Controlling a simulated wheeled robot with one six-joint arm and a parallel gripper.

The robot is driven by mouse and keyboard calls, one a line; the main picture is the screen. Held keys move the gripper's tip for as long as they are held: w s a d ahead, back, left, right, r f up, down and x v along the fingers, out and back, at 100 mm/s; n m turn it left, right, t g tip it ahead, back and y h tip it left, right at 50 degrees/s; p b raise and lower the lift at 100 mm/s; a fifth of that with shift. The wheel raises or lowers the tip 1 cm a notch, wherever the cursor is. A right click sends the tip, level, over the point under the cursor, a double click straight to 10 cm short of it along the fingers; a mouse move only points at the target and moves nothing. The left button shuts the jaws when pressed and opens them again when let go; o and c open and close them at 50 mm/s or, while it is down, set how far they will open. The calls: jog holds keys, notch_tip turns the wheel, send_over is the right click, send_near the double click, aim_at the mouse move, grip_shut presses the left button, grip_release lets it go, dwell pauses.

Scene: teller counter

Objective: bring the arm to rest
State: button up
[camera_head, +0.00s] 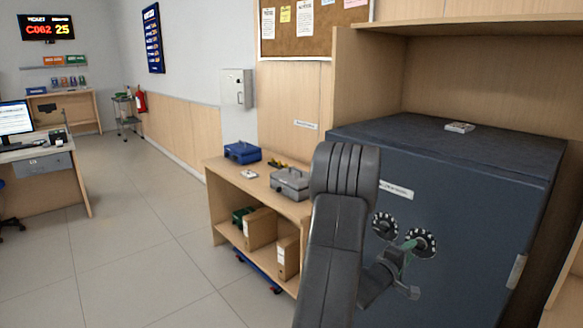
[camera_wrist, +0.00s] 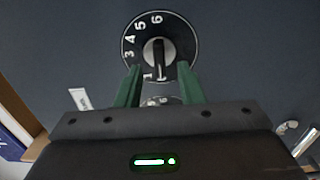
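My gripper (camera_wrist: 160,68) is open, its two green fingers apart. In the wrist view the fingertips reach the lower part of a black dial (camera_wrist: 133,38) with white numbers. The dial's grey knob (camera_wrist: 158,52) shows between and beyond the tips, with gaps at both sides; whether a finger touches the dial face I cannot tell. In the head view my gripper (camera_head: 407,246) is at the front of the dark blue safe (camera_head: 460,225), by the right-hand dial (camera_head: 425,240). My arm (camera_head: 338,230) is raised in the foreground and hides part of the safe.
A second dial (camera_head: 384,226) is close on the left. A wooden shelf unit (camera_head: 235,178) stands left of my arm, with a grey cash box (camera_head: 290,184) and blue box (camera_head: 242,152) on top. The floor (camera_head: 140,245) at left is clear.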

jog(key=x, duration=0.3)
jog(key=shift+w+d, duration=0.1)
dwell(0.3)
jog(key=b+v, duration=0.2)
jog(key=v, duration=1.1)
jog(key=w+d+m, duration=0.8)
jog(key=d, duration=0.2)
jog(key=shift+w+r+m+b, duration=0.15)
jog(key=shift+w+m+b, duration=0.1)
jog(key=shift+m+b, duration=0.05)
jog(key=shift+a, duration=0.15)
